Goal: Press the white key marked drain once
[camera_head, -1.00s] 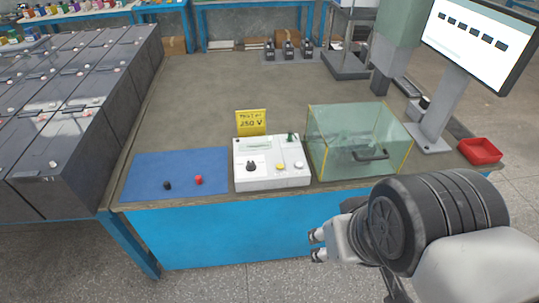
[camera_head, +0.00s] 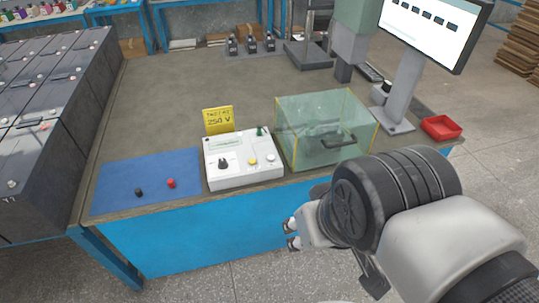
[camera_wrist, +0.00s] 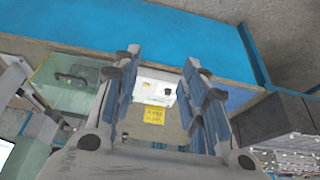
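A white instrument box (camera_head: 243,172) stands near the table's front edge. On its top are a black knob (camera_head: 223,163), a yellow key (camera_head: 252,161) and a round white key (camera_head: 271,158) at the right. The markings are too small to read. The box also shows between my fingers in the wrist view (camera_wrist: 150,98), upside down. My gripper (camera_head: 290,234) is in front of the table's blue front, to the right of and nearer than the box, touching nothing. In the wrist view its two fingers (camera_wrist: 163,62) are apart with nothing between them.
A yellow sign (camera_head: 218,120) reading 250 V stands behind the box. A clear case (camera_head: 325,135) with a black handle stands right beside it. A blue mat (camera_head: 150,178) with black and red knobs lies left. A red tray (camera_head: 441,127) and a monitor (camera_head: 432,30) are right.

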